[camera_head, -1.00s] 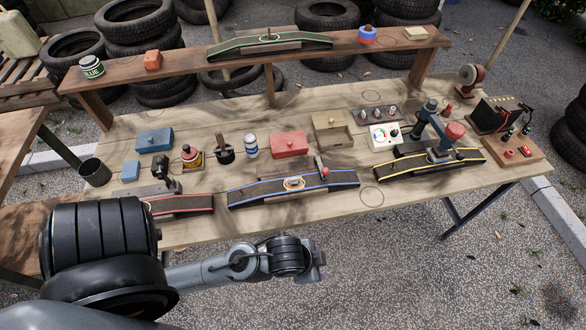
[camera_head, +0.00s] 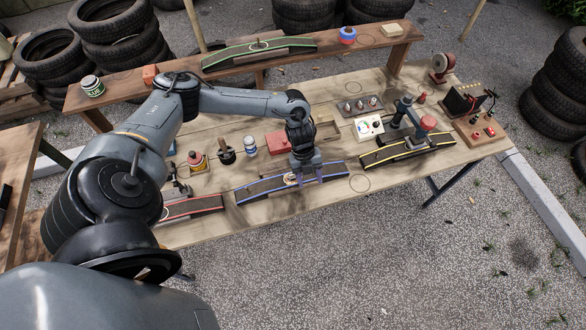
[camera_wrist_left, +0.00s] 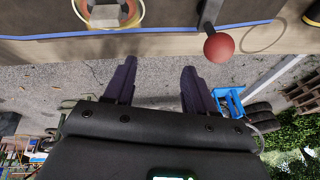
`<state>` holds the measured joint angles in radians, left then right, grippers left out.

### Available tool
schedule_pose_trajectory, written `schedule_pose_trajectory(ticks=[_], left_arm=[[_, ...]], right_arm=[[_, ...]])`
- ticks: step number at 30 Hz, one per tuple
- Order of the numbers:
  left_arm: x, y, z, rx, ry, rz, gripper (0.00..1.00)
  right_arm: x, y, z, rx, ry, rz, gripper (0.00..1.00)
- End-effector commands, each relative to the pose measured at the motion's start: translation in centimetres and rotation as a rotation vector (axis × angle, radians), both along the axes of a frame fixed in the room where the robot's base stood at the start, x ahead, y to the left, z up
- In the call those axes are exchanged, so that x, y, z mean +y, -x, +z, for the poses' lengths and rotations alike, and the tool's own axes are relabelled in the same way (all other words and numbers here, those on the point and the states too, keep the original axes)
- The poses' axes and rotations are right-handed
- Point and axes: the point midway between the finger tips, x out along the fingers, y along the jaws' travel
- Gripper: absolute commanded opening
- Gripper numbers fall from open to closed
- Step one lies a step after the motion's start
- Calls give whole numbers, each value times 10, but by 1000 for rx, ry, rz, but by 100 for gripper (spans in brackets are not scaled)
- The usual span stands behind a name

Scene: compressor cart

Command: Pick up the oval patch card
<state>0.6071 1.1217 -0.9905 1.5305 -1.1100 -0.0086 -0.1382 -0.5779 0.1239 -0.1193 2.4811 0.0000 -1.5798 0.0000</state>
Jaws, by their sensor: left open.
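I cannot tell for sure which thing is the oval patch card. A small pale piece with orange-red (camera_head: 291,179) lies at the middle of the blue-edged dark strip (camera_head: 258,189), inside a ringed mark. It also shows at the top of the left wrist view (camera_wrist_left: 108,14), partly cut off. My left gripper (camera_head: 308,180) is open, with its fingers over the front of the blue-edged strip, just right of the pale piece. In the left wrist view, the two dark fingers (camera_wrist_left: 157,68) are apart with nothing between them. My right gripper is not in view.
A red-knobbed lever (camera_wrist_left: 219,47) stands on the blue-edged strip close to my fingers. A red box (camera_head: 276,143), a white bottle (camera_head: 250,146) and a white gauge box (camera_head: 369,127) stand behind. A yellow-edged strip (camera_head: 380,155) lies to the right.

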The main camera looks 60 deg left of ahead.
Motion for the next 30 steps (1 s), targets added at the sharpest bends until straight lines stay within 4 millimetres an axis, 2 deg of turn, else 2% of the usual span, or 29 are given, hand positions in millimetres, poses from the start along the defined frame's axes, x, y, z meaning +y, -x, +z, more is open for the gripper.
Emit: schedule_pose_trajectory(ticks=[1,3,6,9,11,21,30], left_arm=[[31,3,23,35,-10,25,55],[61,13,41,81,-4,55,55],[89,23,62,127,8,95,55],[104,30,71,154,19,122,55],[106,32,70,162,25,130,55],[91,36,33,166,26,134,55],[80,34,17,165,25,132,55]], right_arm=[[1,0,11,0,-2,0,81],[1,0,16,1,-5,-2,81],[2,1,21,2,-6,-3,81],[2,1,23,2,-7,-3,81],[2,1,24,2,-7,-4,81],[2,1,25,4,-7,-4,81],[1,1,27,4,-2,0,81]])
